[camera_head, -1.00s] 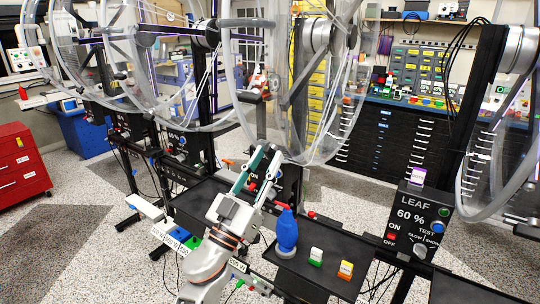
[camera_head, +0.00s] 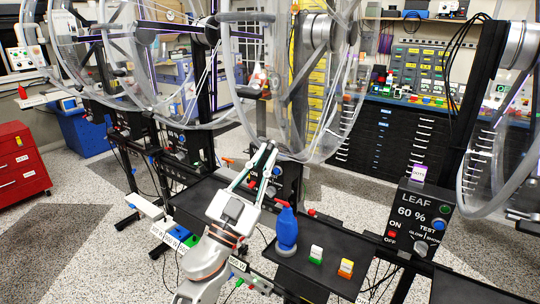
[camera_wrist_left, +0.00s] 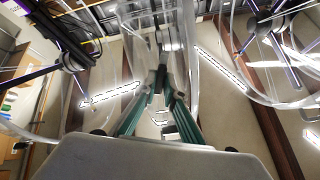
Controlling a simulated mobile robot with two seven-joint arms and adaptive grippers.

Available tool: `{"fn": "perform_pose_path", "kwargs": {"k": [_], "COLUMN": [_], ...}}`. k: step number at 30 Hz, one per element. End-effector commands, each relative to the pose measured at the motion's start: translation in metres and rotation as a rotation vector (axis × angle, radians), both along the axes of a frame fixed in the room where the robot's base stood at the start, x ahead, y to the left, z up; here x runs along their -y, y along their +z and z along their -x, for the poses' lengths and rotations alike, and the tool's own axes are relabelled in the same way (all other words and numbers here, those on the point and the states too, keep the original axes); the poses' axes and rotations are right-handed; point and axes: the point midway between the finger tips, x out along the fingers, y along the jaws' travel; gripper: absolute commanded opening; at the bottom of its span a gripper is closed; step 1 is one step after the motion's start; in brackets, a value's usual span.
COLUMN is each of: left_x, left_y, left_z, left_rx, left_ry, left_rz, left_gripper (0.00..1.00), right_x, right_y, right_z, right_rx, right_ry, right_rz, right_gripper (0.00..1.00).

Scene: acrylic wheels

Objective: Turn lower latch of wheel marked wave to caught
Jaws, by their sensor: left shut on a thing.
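The clear acrylic wheel (camera_head: 349,123) in the middle hangs on a black stand with its lower rim just above my left gripper (camera_head: 267,149). My left gripper reaches up to the bottom of this wheel, its green-sided fingers closed in on a small part there. In the left wrist view the fingertips (camera_wrist_left: 160,88) come together around a dark grey piece below the clear rim. I take this piece for the lower latch; its exact position is hidden by the fingers. No wave mark can be read, and the wheel's control box is partly covered by my gripper. My right gripper is not in view.
A black tray (camera_head: 285,263) with a blue bottle (camera_head: 287,231) and small green and orange blocks (camera_head: 346,268) stands right of my forearm. The LEAF control box (camera_head: 412,215) is farther right. More wheels stand at left; a red cabinet (camera_head: 20,166) is far left.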

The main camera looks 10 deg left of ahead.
Motion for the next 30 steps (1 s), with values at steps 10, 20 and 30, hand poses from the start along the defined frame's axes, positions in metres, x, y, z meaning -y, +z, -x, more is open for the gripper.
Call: {"fn": "perform_pose_path", "kwargs": {"k": [10,20,30], "left_x": [0.000,0.000,0.000], "left_y": [-0.002,0.000,-0.001], "left_z": [0.000,0.000,0.000], "left_rx": [0.048,0.111,0.153], "left_ry": [0.102,0.237,0.321], "left_rz": [-0.133,-0.305,-0.417], "left_gripper": [0.00,0.00,0.00], "right_x": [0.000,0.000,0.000], "right_y": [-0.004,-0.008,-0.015], "right_z": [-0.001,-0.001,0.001], "right_rx": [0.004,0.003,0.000], "right_ry": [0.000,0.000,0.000], "right_rz": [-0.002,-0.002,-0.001], "right_gripper": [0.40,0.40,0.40]}}
